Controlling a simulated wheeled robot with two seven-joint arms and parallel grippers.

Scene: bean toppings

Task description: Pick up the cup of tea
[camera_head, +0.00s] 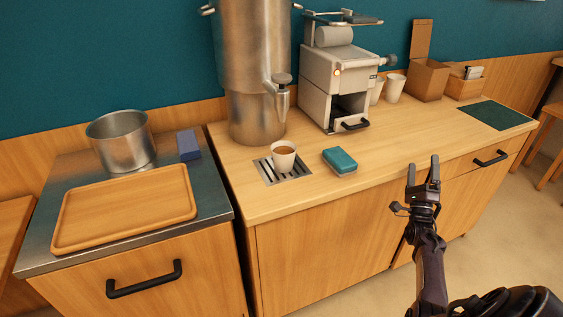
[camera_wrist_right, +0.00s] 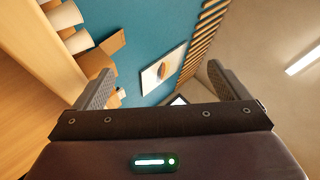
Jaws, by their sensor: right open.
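The cup of tea (camera_head: 283,156) is a small white cup with brown liquid. It stands upright on a metal drip grate (camera_head: 270,179) set in the wooden counter, in front of the large steel urn (camera_head: 255,70). My right gripper (camera_head: 422,168) is open and empty, pointing up in front of the counter's edge, well to the right of the cup. In the right wrist view its two fingers (camera_wrist_right: 165,88) stand wide apart with nothing between them. The cup is not in the wrist view. My left gripper is not in view.
A wooden tray (camera_head: 126,210) and steel pot (camera_head: 121,140) are at left.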

